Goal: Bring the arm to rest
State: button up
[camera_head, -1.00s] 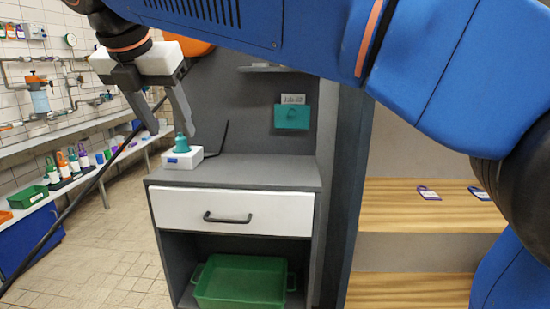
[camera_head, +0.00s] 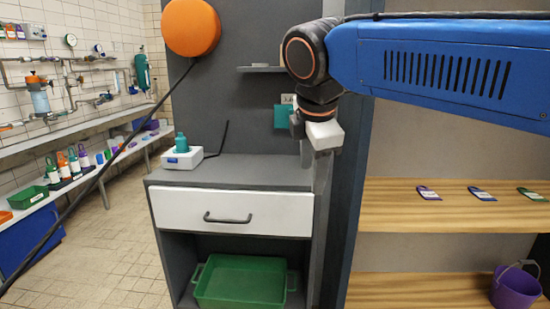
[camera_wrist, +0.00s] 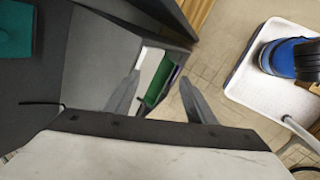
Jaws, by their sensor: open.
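My gripper (camera_head: 319,182) hangs at the right end of the grey cabinet in the head view, its fingers pointing down. It overlaps the cabinet's right edge in that view. The wrist view shows its two grey fingers (camera_wrist: 160,88) spread apart with nothing held between them. My blue arm (camera_head: 450,70) reaches in from the right at the top of the head view, with its wrist bent downward.
The grey cabinet (camera_head: 250,172) has a white drawer (camera_head: 270,212) and a green crate (camera_head: 240,283) below. A teal object (camera_head: 181,143) stands on a white box (camera_head: 181,160) on top. Wooden shelves (camera_head: 390,205) at right hold tags and a purple bucket (camera_head: 515,289). Open floor lies left.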

jog(key=s+d+f+m, duration=0.8)
jog(key=d+f+m, duration=0.2)
jog(key=f, duration=0.2)
jog(key=s+d+f+m, duration=0.9)
jog(key=d+f+m, duration=0.1)
jog(key=f, duration=0.3)
jog(key=shift+d+y, duration=0.3)
jog(key=shift+d, duration=0.3)
